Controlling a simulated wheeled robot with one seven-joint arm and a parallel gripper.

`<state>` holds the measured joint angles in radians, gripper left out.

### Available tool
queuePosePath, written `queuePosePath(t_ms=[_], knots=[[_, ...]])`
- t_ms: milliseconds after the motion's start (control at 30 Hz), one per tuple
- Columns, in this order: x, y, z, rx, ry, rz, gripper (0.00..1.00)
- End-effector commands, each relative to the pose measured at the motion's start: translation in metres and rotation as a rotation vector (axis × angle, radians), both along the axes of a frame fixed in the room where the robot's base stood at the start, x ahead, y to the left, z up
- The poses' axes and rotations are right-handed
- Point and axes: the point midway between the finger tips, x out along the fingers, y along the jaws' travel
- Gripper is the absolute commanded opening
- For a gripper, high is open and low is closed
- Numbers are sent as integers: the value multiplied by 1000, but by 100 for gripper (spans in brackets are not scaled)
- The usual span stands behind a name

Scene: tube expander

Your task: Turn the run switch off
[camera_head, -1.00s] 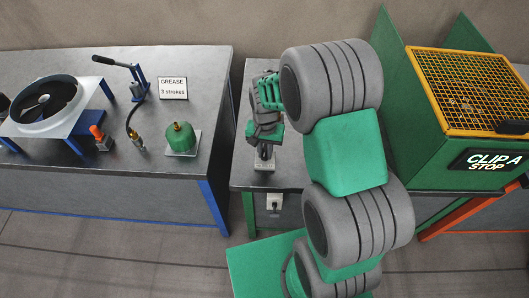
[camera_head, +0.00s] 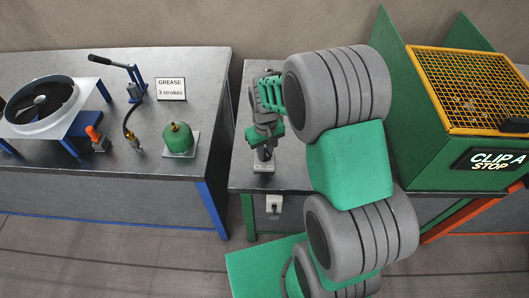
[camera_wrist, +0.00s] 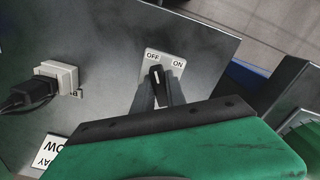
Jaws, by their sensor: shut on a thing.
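The run switch is a black lever (camera_wrist: 155,73) on a white plate (camera_wrist: 172,62) marked OFF and ON, on the grey table top. In the wrist view the lever's tip points towards the OFF mark. My gripper (camera_wrist: 160,90) is shut on the lever, one finger on each side of it, and the fingers hide its lower part. In the head view my gripper (camera_head: 265,153) points down over the plate (camera_head: 263,166); the lever is too small to make out there.
A white socket with a black plug (camera_wrist: 35,90) is beside the switch in the wrist view. A green bin with a yellow mesh (camera_head: 470,85) and a "CLIP A STOP" sign stands right. The left bench (camera_head: 110,185) holds a fan, a pump lever and a green canister.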

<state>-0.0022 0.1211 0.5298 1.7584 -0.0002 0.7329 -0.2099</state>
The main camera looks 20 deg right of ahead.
Motion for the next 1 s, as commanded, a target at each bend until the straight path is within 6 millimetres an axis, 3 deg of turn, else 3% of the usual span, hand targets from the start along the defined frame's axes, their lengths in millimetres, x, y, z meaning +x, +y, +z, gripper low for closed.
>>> queuePosePath(t_ms=[433,467,700,1000], knots=[[1,0,1,1,-3,15,0],[1,0,1,1,-3,15,17],[1,0,1,0,-2,13,37],[1,0,3,0,-3,12,38]])
